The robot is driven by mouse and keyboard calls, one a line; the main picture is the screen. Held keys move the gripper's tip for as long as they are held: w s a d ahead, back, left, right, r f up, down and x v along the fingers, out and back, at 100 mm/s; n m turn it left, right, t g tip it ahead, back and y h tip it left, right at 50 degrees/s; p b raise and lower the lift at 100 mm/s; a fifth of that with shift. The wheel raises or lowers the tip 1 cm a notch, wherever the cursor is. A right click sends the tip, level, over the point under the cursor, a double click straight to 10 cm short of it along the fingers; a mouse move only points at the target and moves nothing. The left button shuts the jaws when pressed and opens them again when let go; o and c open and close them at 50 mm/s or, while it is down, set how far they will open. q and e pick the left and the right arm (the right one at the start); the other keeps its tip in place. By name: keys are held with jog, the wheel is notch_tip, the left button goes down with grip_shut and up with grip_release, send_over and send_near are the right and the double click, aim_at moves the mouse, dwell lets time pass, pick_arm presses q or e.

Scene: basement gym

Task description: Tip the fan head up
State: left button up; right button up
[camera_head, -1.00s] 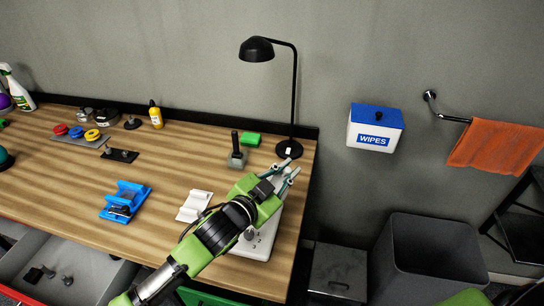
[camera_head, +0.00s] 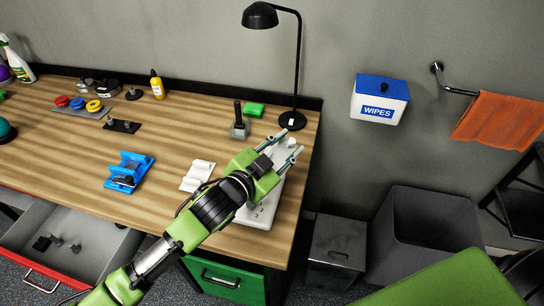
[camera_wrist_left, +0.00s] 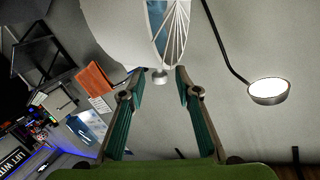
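The fan is white. In the head view its base (camera_head: 262,214), with printed numbers, stands at the right end of the workbench, and its head is mostly hidden behind my left gripper (camera_head: 288,155). In the left wrist view the fan head (camera_wrist_left: 172,28) shows at the top, with a wire grille and blue behind it. A small pale knob (camera_wrist_left: 160,77) on it sits between the tips of my left gripper (camera_wrist_left: 159,85). The fingers are apart, with gaps to the knob on both sides. My right gripper is not in view.
A black lamp (camera_head: 299,62) stands behind the fan on the workbench (camera_head: 85,165). A white holder (camera_head: 197,176), a blue cradle (camera_head: 128,170) and a grey block (camera_head: 239,131) lie to the left. An open drawer (camera_head: 100,245) juts out below. A wipes box (camera_head: 379,100) hangs at right.

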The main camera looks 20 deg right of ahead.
pick_arm(q)
jog(key=v, duration=0.9)
jog(key=shift+s+a, duration=0.25)
jog(key=shift+a, duration=0.05)
jog(key=shift+r, duration=0.15)
